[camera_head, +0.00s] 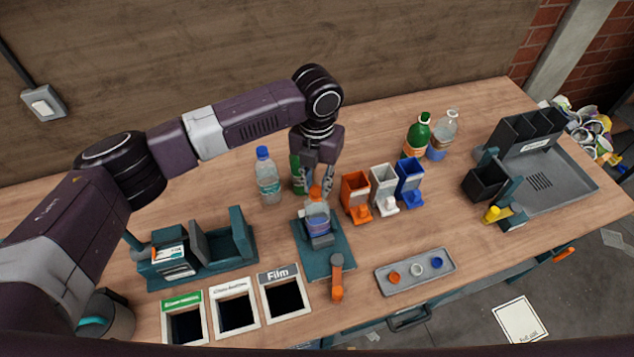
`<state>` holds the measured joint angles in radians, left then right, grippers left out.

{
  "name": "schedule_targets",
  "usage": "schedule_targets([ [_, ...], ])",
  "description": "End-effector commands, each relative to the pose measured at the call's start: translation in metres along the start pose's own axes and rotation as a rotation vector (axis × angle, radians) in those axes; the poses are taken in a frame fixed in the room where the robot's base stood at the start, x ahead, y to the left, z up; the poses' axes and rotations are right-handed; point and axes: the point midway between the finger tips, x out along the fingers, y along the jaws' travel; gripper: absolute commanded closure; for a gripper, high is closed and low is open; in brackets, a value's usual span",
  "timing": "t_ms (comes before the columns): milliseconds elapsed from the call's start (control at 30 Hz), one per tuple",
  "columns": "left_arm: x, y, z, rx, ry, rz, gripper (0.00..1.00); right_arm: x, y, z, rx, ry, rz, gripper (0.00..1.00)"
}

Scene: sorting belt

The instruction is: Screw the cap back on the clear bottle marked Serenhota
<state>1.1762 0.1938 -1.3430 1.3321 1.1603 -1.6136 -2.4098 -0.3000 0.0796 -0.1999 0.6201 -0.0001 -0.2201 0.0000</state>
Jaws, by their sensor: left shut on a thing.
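A clear bottle (318,222) with a bluish label stands in a teal clamp fixture (340,262) at the middle of the bench. An orange cap (316,194) is at its mouth; I cannot tell whether it is seated. My left gripper (317,183) points down over this bottle, its fingers shut around the orange cap. The name Serenhota is not readable on any label. Another clear bottle (268,182) with a blue cap stands to the left. My right gripper is not in view.
A green bottle or can (297,176) stands close behind my gripper, partly hidden. Orange (356,190), white (383,184) and blue (409,176) bins stand to the right. A grey tray (445,281) holds loose caps in front. Two bottles stand at the back right. Framed openings (231,327) lie front left.

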Motion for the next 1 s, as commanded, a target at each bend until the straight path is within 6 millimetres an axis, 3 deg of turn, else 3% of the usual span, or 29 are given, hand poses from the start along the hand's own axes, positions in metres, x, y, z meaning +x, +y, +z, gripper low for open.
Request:
schedule_targets([
  [167, 0.0026, 0.0000, -0.0025, 0.079, 0.008, 0.000, 1.00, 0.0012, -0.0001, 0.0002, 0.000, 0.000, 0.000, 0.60],
  [467, 0.0028, 0.0000, -0.0024, 0.412, 0.008, -0.001, 1.00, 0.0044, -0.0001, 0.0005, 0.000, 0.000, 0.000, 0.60],
  [767, 0.0023, 0.0001, -0.0023, 0.451, 0.007, -0.001, 1.00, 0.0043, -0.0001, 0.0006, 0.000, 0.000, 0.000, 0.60],
  [800, 0.0023, 0.0001, -0.0022, 0.450, 0.007, -0.001, 0.76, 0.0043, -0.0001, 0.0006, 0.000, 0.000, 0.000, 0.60],
  [1000, 0.0014, 0.0001, -0.0012, 0.449, 0.004, -0.001, 0.59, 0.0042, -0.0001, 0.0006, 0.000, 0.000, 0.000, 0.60],
])
